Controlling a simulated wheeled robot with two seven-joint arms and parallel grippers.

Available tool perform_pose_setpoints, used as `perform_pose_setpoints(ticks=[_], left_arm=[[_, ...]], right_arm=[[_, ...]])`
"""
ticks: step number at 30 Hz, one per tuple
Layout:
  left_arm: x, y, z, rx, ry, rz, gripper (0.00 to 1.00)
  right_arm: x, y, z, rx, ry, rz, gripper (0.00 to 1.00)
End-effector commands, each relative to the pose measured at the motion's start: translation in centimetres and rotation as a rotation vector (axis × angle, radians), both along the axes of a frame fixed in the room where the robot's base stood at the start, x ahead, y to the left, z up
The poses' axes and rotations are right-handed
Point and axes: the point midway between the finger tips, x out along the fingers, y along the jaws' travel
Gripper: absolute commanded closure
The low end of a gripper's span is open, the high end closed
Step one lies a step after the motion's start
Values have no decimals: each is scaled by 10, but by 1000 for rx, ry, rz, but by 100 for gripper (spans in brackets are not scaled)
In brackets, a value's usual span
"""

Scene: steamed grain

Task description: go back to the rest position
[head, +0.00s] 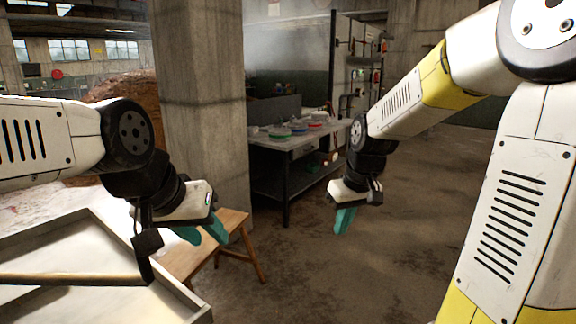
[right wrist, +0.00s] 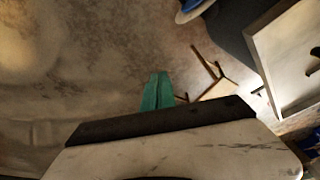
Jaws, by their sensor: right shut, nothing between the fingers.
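My left gripper (head: 203,234) hangs at the left in the head view, beside the shallow tray and over the wooden stool. Its two teal fingers are apart, with nothing seen between them. My right gripper (head: 343,222) hangs over open floor right of the middle, fingers down. Its teal fingers lie together, shut and empty; they also show in the right wrist view (right wrist: 158,92).
A shallow tray (head: 195,305) with a wooden-handled tool (head: 70,279) stands at the lower left. A wooden stool (head: 236,220) is beside it. A concrete pillar (head: 203,90) and a workbench (head: 283,143) with coloured dishes stand behind. The floor at centre is clear.

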Motion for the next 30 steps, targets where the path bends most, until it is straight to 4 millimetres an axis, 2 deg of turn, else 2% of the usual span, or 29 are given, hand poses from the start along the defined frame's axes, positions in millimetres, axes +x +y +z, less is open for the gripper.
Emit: perform_pose_setpoints(ticks=[1, 6, 12, 15, 21, 30], left_arm=[[0, 0, 0, 0, 0, 0, 64], [0, 0, 0, 0, 0, 0, 64], [0, 0, 0, 0, 0, 0, 64], [0, 0, 0, 0, 0, 0, 64], [0, 0, 0, 0, 0, 0, 64], [0, 0, 0, 0, 0, 0, 64]], right_arm=[[-16, -3, 19, 9, -35, -31, 100], [-70, -9, 58, 58, -121, -138, 100], [-127, -12, 80, 130, -206, -244, 100], [-145, -13, 83, 159, -231, -278, 100], [-160, -13, 84, 184, -249, -305, 100], [-160, -13, 84, 185, -250, -306, 100]])
